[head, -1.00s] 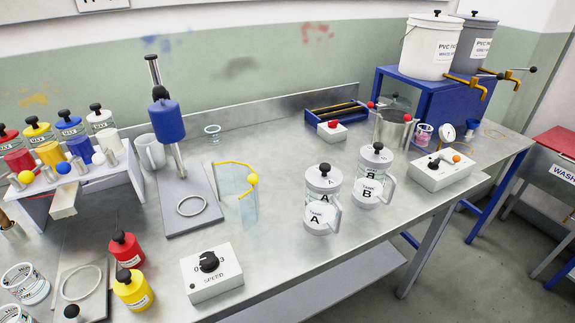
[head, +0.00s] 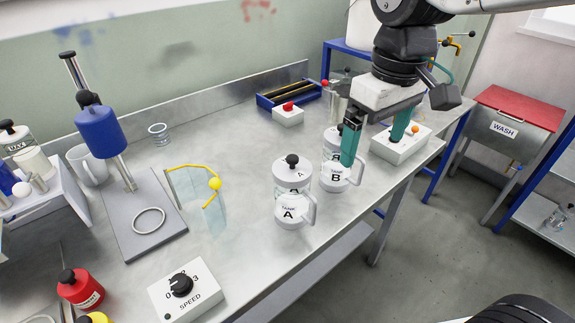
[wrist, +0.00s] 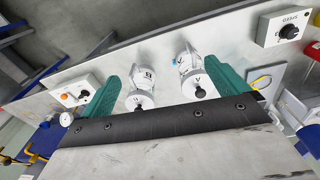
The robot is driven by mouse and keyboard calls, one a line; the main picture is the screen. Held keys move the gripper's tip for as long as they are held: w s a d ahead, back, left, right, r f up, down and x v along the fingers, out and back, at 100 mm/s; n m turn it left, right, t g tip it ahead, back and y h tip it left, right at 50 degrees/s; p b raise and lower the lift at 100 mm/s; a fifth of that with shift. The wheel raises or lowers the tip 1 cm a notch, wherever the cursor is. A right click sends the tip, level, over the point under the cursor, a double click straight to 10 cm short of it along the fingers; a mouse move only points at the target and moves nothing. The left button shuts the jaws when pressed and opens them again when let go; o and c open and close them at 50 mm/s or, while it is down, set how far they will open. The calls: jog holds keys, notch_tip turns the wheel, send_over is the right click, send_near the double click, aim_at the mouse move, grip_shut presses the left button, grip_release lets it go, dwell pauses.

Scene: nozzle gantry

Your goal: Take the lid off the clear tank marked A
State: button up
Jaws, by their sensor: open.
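The clear tank A (head: 290,207) stands upright on the metal bench, with a side handle and an "A" label. Its white lid (head: 293,171) with a black knob is on top. Tank B (head: 333,180), similar and lidded, stands just behind it to the right, partly covered by a finger. My gripper (head: 372,152) is open and empty, its teal fingers pointing down, above and to the right of tank A. In the wrist view, tank A (wrist: 187,62) and tank B (wrist: 143,82) both show between the fingers of my gripper (wrist: 172,64); neither is touched.
The speed box (head: 188,291) is at the front left. A white box with an orange knob (head: 400,142) lies beyond tank B, under my gripper. A yellow-edged clear shield (head: 195,195) stands left of tank A, with bare bench between.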

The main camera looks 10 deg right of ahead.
aim_at(292, 157)
jog(key=w+a+n, duration=0.1)
jog(key=w+a, duration=0.1)
jog(key=a, duration=0.2)
jog(key=w+a+f+n, duration=0.1)
jog(key=w+a+n, duration=0.1)
jog(key=a, duration=0.2)
jog(key=w+a+f+n, duration=0.1)
jog(key=w+a, duration=0.2)
jog(key=a, duration=0.1)
jog(key=shift+w+a+n+g, duration=0.1)
jog(key=shift+n+g, duration=0.2)
jog(key=f, duration=0.5)
jog(key=w+f, duration=0.1)
jog(key=f, duration=0.1)
jog(key=shift+f, duration=0.35)
jog(key=c, duration=1.1)
